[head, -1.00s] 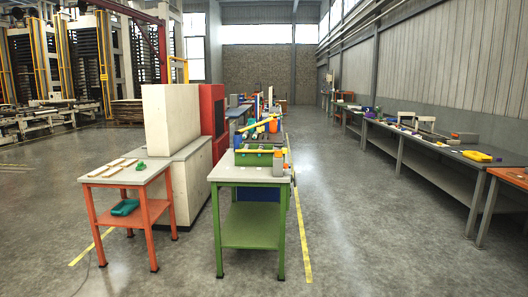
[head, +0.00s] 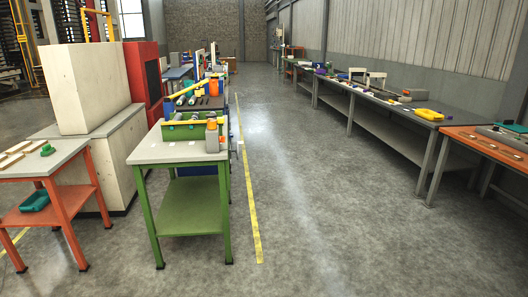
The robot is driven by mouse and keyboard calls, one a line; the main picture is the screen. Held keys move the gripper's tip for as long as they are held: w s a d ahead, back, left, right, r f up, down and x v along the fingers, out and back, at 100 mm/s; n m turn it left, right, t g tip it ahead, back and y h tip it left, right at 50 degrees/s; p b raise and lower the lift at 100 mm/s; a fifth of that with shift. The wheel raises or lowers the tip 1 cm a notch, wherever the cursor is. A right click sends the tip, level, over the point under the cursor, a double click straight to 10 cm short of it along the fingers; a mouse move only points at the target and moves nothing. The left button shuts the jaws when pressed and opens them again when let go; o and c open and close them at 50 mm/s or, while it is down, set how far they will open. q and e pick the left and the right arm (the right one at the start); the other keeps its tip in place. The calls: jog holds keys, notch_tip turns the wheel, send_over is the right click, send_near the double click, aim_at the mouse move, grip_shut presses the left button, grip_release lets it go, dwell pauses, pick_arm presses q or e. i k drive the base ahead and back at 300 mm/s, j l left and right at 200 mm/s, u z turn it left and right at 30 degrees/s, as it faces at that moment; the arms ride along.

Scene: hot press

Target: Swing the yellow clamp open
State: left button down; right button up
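A yellow bar (head: 191,92), which looks like the yellow clamp, slants above a green fixture (head: 183,131) on the green-legged table (head: 145,154). Teal and grey cylinders (head: 184,101) lie close beside the bar. From this distance I cannot tell how the clamp is latched or hinged. A grey and orange block (head: 212,137) stands at the fixture's right end. Neither of my grippers is in view.
An orange table (head: 20,168) with pale strips and a teal tray (head: 35,201) stands at the left, beside a white and red machine (head: 88,88). Long grey benches (head: 390,106) line the right wall. The middle floor aisle is clear, with a yellow line (head: 247,190).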

aim_at(220, 120)
jog(key=i+z, duration=0.3)
jog(key=i, duration=1.85)
jog(key=i+l+u, duration=0.2)
jog(key=i+u, duration=0.15)
jog(key=i, duration=0.4)
jog(key=i+l+u, duration=0.4)
jog(key=i, duration=0.3)
jog(key=i+l+u, duration=0.35)
jog(key=i+l, duration=0.25)
jog(key=i, duration=0.05)
